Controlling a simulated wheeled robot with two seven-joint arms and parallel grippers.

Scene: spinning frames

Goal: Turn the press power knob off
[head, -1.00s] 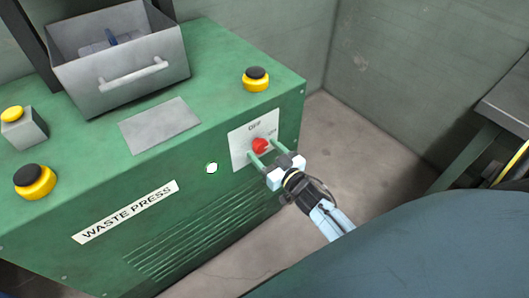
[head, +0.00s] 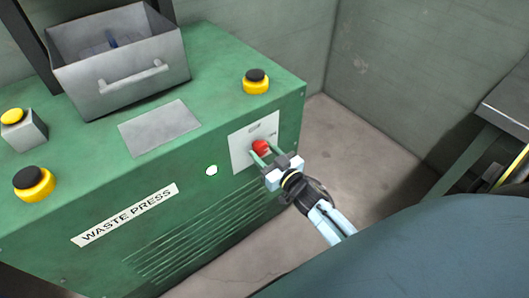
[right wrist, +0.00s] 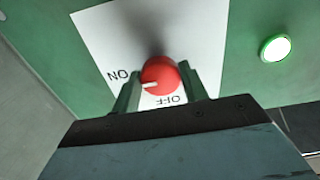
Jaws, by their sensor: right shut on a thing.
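The red power knob (head: 261,146) sits on a white plate (head: 240,156) on the front of the green waste press (head: 215,130). It also shows in the right wrist view (right wrist: 160,76), where its white pointer mark points left, close to the ON label (right wrist: 118,75). The OFF label (right wrist: 170,99) lies below the knob there; both labels appear upside down. My right gripper (head: 265,154) has its green fingers on either side of the knob and is shut on it. My left gripper is not in view.
A round indicator (head: 211,170) beside the plate glows white, greenish in the wrist view. Yellow-and-black buttons (head: 256,82) (head: 34,184) and a metal bin (head: 125,78) are on the press top. A grey table (head: 508,105) stands at right, with bare floor between.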

